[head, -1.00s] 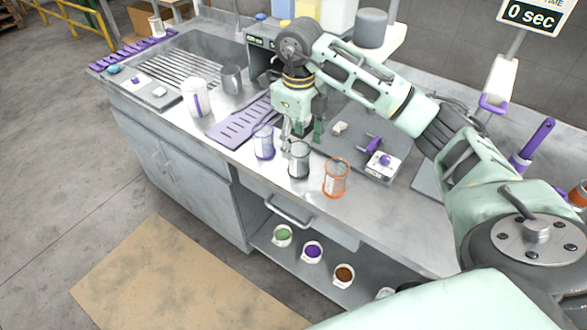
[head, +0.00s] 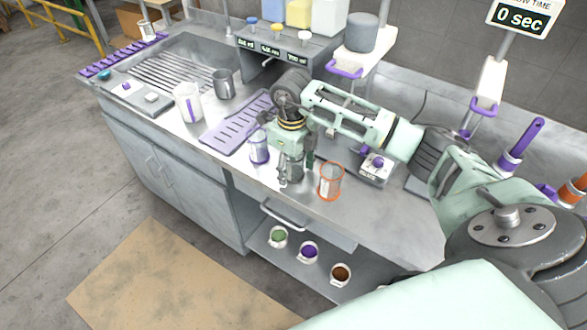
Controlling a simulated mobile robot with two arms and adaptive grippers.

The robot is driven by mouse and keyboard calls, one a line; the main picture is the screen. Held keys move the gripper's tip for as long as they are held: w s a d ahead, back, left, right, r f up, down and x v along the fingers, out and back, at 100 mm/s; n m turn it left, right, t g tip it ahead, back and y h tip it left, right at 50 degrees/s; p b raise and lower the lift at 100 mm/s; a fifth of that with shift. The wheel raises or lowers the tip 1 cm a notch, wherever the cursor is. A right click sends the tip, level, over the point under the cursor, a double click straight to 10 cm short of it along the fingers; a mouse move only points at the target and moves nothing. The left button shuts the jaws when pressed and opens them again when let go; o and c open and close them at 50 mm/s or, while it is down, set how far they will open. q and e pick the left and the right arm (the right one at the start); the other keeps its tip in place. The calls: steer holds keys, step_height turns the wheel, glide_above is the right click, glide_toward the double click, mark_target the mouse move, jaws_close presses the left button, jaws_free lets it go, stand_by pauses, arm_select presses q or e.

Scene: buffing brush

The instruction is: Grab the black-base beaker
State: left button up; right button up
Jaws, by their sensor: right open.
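The black-base beaker (head: 294,176) stands on the counter between a purple-marked beaker (head: 259,147) on its left and an orange-rimmed beaker (head: 330,183) on its right. My right gripper (head: 296,170) is open and points down at the black-base beaker, with one finger on either side. The gripper hides much of the beaker, and I cannot tell whether the fingers touch it. My left gripper is not in view.
A white jug (head: 187,103) and a grey metal cup (head: 223,84) stand near the sink. A purple mat (head: 236,124) lies to the left. A small scale (head: 375,170) sits behind the orange-rimmed beaker. The counter's front edge is close to the beakers.

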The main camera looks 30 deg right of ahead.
steer(key=c, duration=1.2)
steer(key=shift+c, duration=0.2)
